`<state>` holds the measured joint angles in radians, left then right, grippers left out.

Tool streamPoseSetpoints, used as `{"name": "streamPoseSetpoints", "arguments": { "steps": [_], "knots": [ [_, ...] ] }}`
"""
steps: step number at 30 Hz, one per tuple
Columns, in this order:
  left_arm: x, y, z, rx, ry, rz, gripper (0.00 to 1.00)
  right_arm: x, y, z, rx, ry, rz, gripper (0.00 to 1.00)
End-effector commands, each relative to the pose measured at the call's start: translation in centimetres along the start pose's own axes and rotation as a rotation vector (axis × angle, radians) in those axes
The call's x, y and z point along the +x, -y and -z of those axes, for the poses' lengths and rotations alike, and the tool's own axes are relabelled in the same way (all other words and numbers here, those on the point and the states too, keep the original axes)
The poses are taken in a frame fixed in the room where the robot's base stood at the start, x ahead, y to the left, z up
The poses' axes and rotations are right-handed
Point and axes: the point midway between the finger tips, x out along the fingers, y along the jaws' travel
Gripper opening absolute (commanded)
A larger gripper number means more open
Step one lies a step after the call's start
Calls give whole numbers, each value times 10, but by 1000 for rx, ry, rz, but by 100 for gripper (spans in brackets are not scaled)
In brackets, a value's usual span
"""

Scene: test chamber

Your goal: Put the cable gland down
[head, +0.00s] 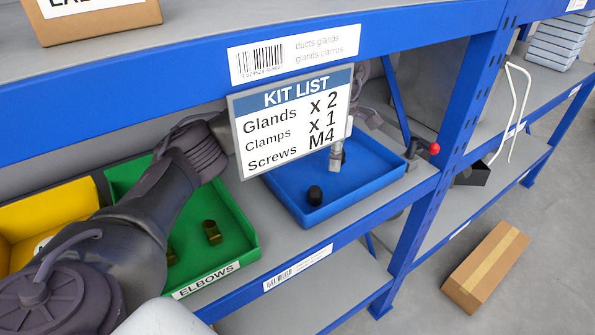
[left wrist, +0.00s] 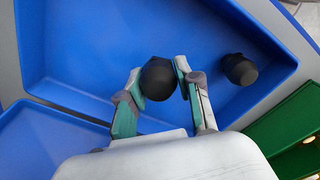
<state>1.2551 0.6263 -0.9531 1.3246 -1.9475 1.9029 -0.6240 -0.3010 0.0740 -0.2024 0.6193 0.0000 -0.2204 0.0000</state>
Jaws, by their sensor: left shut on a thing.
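My left gripper (head: 338,158) reaches down into the blue tray (head: 368,187), partly hidden behind the kit list sign. In the left wrist view the left gripper (left wrist: 160,82) is shut on a black cable gland (left wrist: 157,79), which sits between its two fingertips over the blue tray (left wrist: 100,45). I cannot tell whether this gland touches the tray floor. A second black gland (left wrist: 239,69) stands in the same tray to the right; a black gland (head: 315,195) also shows in the head view. My right gripper is not in view.
The kit list sign (head: 292,120) hangs from the upper shelf before my left arm. A green elbows tray (head: 235,232) with brass-coloured parts and a yellow bin (head: 55,208) stand left. A red-knobbed device (head: 420,150) is right of the blue tray. A cardboard box (head: 487,266) lies on the floor.

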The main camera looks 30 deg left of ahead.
Motion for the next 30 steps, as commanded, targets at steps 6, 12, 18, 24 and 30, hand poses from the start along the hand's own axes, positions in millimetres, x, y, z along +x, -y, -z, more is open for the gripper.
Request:
{"name": "streamPoseSetpoints", "arguments": {
  "steps": [6, 12, 18, 24, 30],
  "knots": [
    [-1, 26, 54, -1, -2, 0, 5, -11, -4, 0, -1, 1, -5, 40],
    [-1, 41, 81, 0, 0, 0, 5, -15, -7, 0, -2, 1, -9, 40],
    [8, 44, 86, 1, -1, 3, 5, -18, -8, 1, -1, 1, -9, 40],
    [33, 44, 85, 1, 0, 3, 5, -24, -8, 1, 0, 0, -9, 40],
    [35, 43, 85, 1, 1, -1, 5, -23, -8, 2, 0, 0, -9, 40]
  ]
}}
